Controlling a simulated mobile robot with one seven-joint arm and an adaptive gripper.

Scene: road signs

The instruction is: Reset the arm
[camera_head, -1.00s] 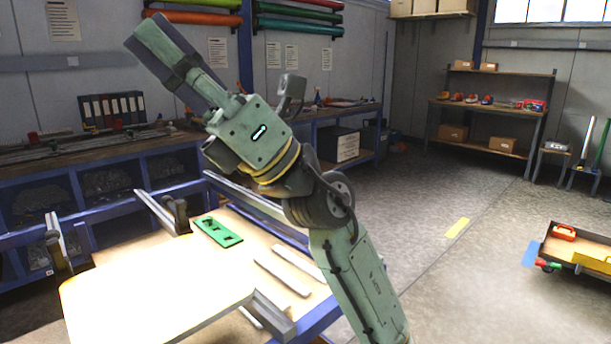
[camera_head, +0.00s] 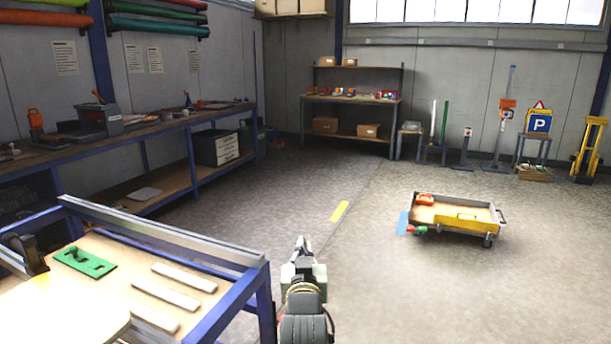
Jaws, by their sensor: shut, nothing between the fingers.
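My gripper (camera_head: 301,246) seems to be the small dark tip at the far end of the arm. It is small here, looks shut and has nothing in it. It stands in front of bare floor, to the right of the workbench frame, and appears to touch nothing.
A blue-framed workbench (camera_head: 235,300) with a green plate (camera_head: 92,264) and pale bars (camera_head: 165,294) stands close on the left. A low cart (camera_head: 470,218) with a yellow front stands on the right. A parking sign (camera_head: 539,122) is behind it. The middle floor is open.

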